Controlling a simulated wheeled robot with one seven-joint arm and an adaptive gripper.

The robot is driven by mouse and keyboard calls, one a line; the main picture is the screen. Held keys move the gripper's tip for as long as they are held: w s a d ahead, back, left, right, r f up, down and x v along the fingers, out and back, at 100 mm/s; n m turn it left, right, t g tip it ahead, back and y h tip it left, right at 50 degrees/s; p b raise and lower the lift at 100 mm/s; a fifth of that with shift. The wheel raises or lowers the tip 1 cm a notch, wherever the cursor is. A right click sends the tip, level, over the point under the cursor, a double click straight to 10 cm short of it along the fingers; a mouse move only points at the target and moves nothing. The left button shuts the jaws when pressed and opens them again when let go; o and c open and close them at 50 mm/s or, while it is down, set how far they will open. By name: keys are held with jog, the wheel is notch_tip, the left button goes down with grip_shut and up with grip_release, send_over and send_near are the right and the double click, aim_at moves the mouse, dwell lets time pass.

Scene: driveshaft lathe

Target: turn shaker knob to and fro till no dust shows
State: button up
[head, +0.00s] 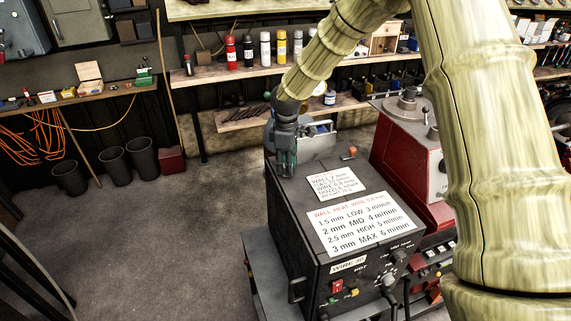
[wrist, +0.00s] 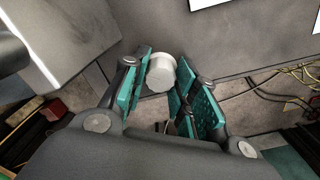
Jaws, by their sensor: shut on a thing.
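A pale grey-white round knob (wrist: 161,72) sits between the teal finger pads of my gripper (wrist: 160,84) in the wrist view. The pads are closed about its sides, and its end face shows. In the head view my gripper (head: 286,160) points down at the far left corner of a dark machine box, and the knob is hidden there. I cannot make out any dust on or around the knob.
The dark welder box (head: 298,237) carries white printed cards (head: 362,224) on top. A red machine (head: 408,148) stands close on its right. Shelves with bottles (head: 265,49) line the back wall. Floor at left is open. Yellow cables (wrist: 290,80) lie at right in the wrist view.

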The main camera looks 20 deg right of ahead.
jog(key=shift+s+f+n, duration=0.1)
jog(key=shift+n, duration=1.5)
dwell(0.6)
jog(key=o, duration=1)
jog(key=shift+d, duration=0.1)
notch_tip(320, 180, up, 12)
jog(key=shift+r, duration=0.1)
